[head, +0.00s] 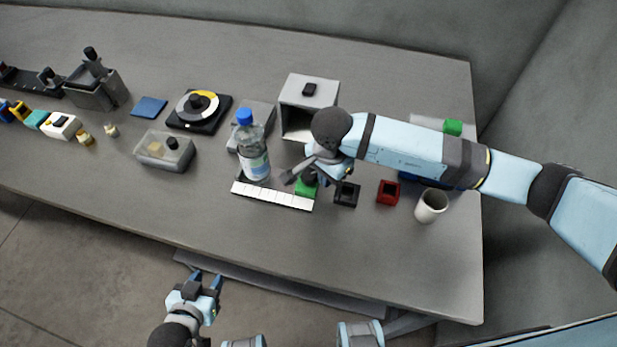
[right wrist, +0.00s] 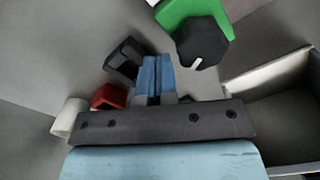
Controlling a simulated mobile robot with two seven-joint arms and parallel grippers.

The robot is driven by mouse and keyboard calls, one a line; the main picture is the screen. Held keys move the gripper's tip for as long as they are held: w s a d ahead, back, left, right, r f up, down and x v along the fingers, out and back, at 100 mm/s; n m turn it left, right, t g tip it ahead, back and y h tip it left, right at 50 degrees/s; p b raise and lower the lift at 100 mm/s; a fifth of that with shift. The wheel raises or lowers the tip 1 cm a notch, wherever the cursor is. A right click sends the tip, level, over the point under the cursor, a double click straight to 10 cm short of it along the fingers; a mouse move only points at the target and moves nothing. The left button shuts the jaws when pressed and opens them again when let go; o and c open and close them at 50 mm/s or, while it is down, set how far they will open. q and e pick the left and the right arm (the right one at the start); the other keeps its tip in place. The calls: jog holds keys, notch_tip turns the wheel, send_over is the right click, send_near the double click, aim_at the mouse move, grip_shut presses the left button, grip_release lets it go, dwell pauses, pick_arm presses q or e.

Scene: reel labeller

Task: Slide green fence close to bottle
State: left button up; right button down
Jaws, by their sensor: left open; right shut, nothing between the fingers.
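The clear bottle (head: 252,160) with a blue cap stands upright behind the white marked ruler strip (head: 272,196). The green fence (head: 306,188) is a small block just right of the bottle, at the strip's right end, with a gap between them. In the right wrist view the green fence (right wrist: 186,12) carries a black knob (right wrist: 203,43). My left gripper (head: 206,280) is open and empty, in front of the table.
A grey open-fronted box (head: 309,93) stands behind my right gripper. A black holder (head: 346,194), a red holder (head: 388,192) and a white cup (head: 431,205) are to the right. A black turntable (head: 199,112) and a clear-lidded box (head: 165,151) are left. The front table strip is clear.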

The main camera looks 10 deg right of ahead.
aim_at(326, 192)
jog(key=shift+f+b, duration=0.8)
jog(key=shift+f, duration=0.2)
jog(key=shift+f+b, duration=0.45)
jog(key=shift+f, duration=0.05)
jog(key=shift+f+b, duration=0.35)
jog(key=shift+r, duration=0.65)
